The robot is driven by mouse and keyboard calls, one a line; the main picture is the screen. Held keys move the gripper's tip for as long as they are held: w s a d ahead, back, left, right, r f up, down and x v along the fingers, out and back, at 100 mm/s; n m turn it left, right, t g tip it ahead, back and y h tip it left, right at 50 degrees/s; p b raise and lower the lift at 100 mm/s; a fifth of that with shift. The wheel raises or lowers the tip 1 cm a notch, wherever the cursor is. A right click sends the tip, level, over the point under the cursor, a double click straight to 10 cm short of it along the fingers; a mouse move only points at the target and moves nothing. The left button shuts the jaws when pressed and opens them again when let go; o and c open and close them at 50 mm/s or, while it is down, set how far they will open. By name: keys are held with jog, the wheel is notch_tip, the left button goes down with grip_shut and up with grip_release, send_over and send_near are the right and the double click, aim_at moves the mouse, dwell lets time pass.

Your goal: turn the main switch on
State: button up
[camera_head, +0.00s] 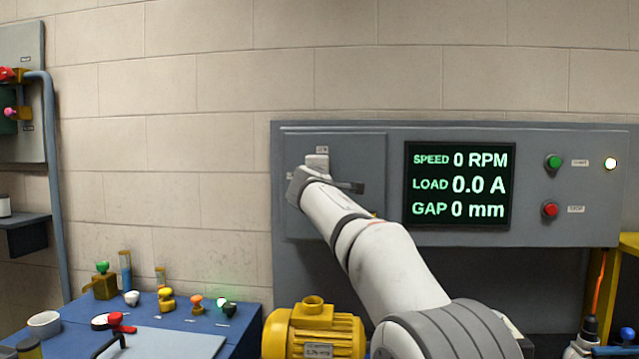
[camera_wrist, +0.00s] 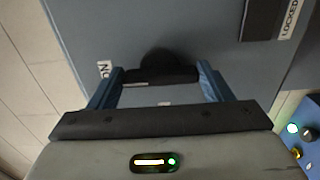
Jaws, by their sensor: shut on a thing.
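The main switch sits on a grey panel on the wall cabinet. In the wrist view its black handle (camera_wrist: 160,77) lies crosswise between the two blue fingers of my gripper (camera_wrist: 162,70), with its dark round hub just beyond. My gripper is shut on this handle, a finger at each end. A white ON label (camera_wrist: 104,69) is beside the left finger. In the head view my arm covers most of the switch and my fingers, and a small label (camera_head: 322,150) shows above the wrist.
The display (camera_head: 459,186) reads 0 RPM, 0.0 A and 0 mm. A green button (camera_head: 553,162), red button (camera_head: 550,209) and lit white lamp (camera_head: 610,163) are to its right. A LOCKED label (camera_wrist: 290,19) is near the switch. A yellow motor (camera_head: 313,333) stands below my arm.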

jog(key=shift+f, duration=0.1)
dwell(0.3)
jog(key=o, duration=1)
jog(key=s+b, duration=0.3)
jog(key=s, duration=0.4)
jog(key=shift+s+a, duration=0.15)
jog(key=shift+s, duration=0.25)
